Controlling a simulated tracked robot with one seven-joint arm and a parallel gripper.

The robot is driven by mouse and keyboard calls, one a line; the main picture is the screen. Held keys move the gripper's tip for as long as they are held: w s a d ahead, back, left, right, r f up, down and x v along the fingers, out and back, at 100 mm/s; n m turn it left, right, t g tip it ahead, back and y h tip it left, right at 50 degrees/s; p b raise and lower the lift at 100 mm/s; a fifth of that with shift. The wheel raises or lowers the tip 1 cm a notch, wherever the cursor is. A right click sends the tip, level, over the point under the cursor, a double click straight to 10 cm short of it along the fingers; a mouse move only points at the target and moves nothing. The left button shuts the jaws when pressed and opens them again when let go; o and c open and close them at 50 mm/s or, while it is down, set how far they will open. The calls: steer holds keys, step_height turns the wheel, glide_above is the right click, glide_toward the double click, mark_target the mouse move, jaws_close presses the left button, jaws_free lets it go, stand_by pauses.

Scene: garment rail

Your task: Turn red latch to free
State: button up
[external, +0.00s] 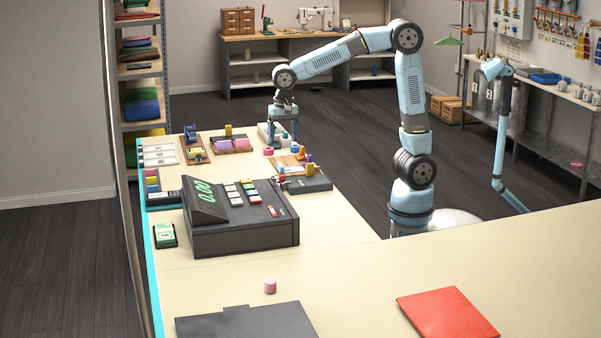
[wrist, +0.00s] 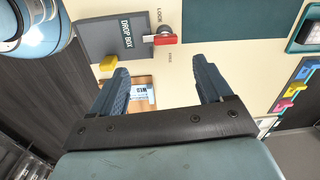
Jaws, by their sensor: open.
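The red latch (wrist: 165,40) shows in the wrist view at the right edge of the dark grey drop box (wrist: 105,37). Its silver bar reaches left onto the box edge, and a grey round part sits beside the red handle. The word LOCK is printed above it and FREE below it. In the external view, the latch (external: 281,179) is small at the left of the drop box (external: 308,185). My gripper (wrist: 163,76) is open and empty, pointing down over the table and apart from the latch. It also shows in the external view (external: 283,143), behind the latch.
A yellow block (wrist: 108,63) stands at the drop box. The dark cash register (external: 240,220) stands in front of the latch, and a pink cylinder (external: 268,151) is close to my gripper.

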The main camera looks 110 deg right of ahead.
mark_target(281, 180)
steer(key=shift+m, duration=0.6)
steer(key=f, duration=0.5)
steer(key=w+f, duration=0.1)
steer(key=f, duration=0.9)
steer(key=shift+w+d, duration=0.35)
steer(key=shift+d, duration=0.05)
steer(key=c, duration=1)
steer(key=shift+r, duration=0.1)
steer(key=shift+c, duration=0.2)
